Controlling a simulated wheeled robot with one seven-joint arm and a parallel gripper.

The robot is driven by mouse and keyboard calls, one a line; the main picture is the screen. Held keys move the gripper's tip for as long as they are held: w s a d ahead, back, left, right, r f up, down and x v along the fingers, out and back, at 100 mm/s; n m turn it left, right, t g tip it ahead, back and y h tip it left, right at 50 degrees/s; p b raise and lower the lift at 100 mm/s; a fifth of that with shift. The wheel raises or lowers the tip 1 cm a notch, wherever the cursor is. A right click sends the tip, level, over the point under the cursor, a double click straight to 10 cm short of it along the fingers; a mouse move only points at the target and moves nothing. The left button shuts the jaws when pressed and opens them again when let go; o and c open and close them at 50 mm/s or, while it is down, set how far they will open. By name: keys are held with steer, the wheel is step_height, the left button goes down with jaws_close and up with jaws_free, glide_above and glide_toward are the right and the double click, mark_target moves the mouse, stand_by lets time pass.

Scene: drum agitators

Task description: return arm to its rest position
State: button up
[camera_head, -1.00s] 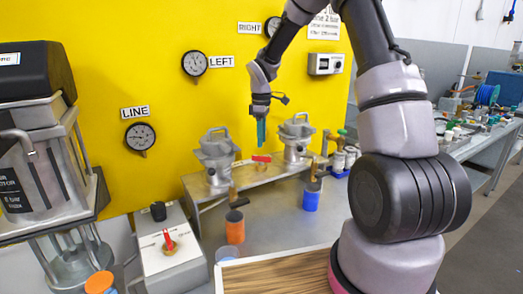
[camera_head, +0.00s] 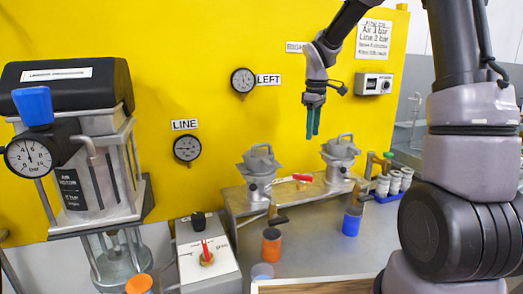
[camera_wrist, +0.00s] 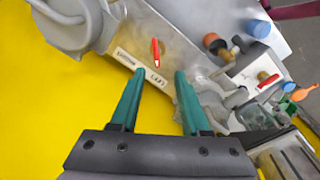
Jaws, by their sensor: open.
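My gripper (camera_head: 313,122) hangs in front of the yellow panel, fingers pointing down, above the bench and between the two grey agitator motors. In the wrist view my gripper (camera_wrist: 158,76) has its two teal fingers apart with nothing between them. My arm rises from the right side of the head view and bends over to the gripper. The left agitator (camera_head: 259,170) has a red-handled valve (camera_head: 301,177) beside it. The right agitator (camera_head: 340,158) stands behind and to the right. The gripper touches nothing that I can see.
A lubricator unit (camera_head: 70,90) with a blue knob and gauge stands at the left. A grey box with a red lever (camera_head: 206,254) is in front. Orange (camera_head: 271,246) and blue (camera_head: 352,221) cups stand on the bench. Gauges hang on the yellow panel (camera_head: 180,60).

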steer(key=s+d+r+m+t, duration=0.1)
steer(key=s+r+m, duration=0.3)
steer(key=s, duration=0.4)
steer(key=s+d+r+m+t+y, duration=0.1)
steer(key=s+r+m+t, duration=0.2)
steer(key=s, duration=0.6)
steer(key=s+d+r+m+t+y, duration=0.1)
steer(key=s+d+r+m+t, duration=0.1)
steer(key=s+r+m, duration=0.4)
steer(key=s+m, duration=0.1)
steer(key=s, duration=0.2)
steer(key=shift+r, duration=0.4)
steer(key=shift+d, duration=0.1)
stand_by(3.1)
